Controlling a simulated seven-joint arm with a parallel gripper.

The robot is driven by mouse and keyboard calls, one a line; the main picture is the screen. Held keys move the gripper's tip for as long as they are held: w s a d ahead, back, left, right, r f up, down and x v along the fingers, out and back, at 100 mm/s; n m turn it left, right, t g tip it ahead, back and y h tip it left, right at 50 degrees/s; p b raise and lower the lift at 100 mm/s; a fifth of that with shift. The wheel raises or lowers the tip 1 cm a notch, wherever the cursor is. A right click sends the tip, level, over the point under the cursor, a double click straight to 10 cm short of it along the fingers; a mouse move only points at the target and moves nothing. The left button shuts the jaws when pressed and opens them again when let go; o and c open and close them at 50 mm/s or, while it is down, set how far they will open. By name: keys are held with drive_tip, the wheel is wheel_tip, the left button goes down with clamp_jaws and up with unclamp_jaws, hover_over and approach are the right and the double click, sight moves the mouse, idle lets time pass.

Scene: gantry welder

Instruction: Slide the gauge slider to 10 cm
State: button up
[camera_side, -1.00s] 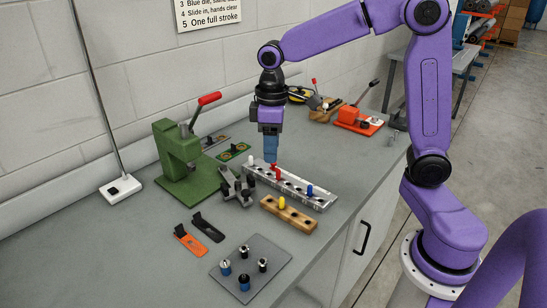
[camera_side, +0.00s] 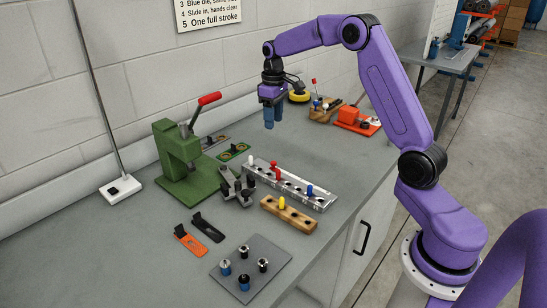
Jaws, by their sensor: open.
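A pale metal rail (camera_side: 320,204) with holes along its top lies on the bench. A red piece (camera_side: 276,173) stands on it left of its middle, between a white peg (camera_side: 250,162) at the far left end and a blue peg (camera_side: 309,190) nearer the right end. The red piece looks like the gauge slider, but no scale can be read, so its position in centimetres cannot be told. My gripper (camera_side: 273,119) hangs in the air above and behind the rail, fingers pointing down, open and empty. It is clear of the red piece.
A wooden block (camera_side: 300,222) with a yellow peg stands in front of the rail. A dark grey fixture (camera_side: 247,198) and a green lever press (camera_side: 176,160) stand to the left. A grey plate (camera_side: 270,279) with several small cylinders lies in front. The bench right of the rail is clear.

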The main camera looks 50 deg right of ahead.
sight(274, 162)
wheel_tip(274, 162, down, 15)
drive_tip(key=shift+r, duration=0.2)
idle(0.3)
clamp_jaws()
